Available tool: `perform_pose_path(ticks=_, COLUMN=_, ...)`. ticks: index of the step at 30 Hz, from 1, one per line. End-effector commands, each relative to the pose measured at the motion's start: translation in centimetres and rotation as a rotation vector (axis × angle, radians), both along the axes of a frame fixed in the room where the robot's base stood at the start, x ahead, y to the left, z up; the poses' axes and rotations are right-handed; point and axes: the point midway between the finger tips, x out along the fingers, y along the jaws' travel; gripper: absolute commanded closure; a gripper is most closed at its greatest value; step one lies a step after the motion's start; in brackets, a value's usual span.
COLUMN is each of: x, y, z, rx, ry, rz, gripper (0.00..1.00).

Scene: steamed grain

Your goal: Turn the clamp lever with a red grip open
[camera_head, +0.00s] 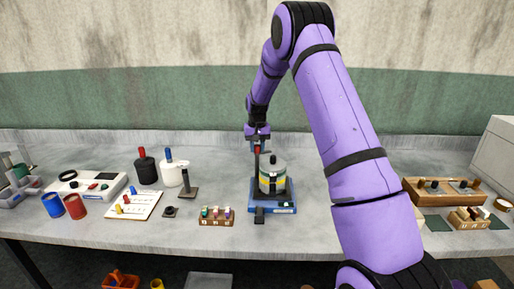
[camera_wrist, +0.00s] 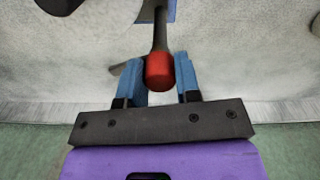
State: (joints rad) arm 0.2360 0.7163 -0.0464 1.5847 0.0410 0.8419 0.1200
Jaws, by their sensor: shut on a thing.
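The clamp lever is a dark bar (camera_wrist: 160,33) ending in a red grip (camera_wrist: 159,71). In the head view, the red grip (camera_head: 257,150) is small, at the upper left of a blue clamp base (camera_head: 287,210). A round pot (camera_head: 273,171) with a grey lid and yellow band sits in this fixture. My gripper (camera_head: 258,147) reaches down from above to the grip. In the wrist view, my gripper's blue fingers (camera_wrist: 160,70) stand on either side of the red grip, shut on it. The lever's pivot is hidden.
A small rack (camera_head: 216,217) stands at the left front of the fixture. A black stand (camera_head: 188,190), white jar (camera_head: 171,174) and black jar (camera_head: 146,169) are further left. A wooden tray (camera_head: 414,198) lies right, beyond my arm. The tabletop behind the fixture is clear.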

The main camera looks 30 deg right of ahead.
Motion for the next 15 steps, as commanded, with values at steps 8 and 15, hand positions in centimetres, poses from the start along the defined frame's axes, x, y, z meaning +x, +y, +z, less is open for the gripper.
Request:
perform_pose_path(ticks=8, x=0.03, y=-0.06, z=0.09, rx=-0.001, ry=-0.002, rz=0.263, gripper=0.93)
perform_pose_path(ticks=15, x=0.05, y=-0.04, z=0.09, rx=0.000, ry=-0.002, rz=0.491, gripper=0.93)
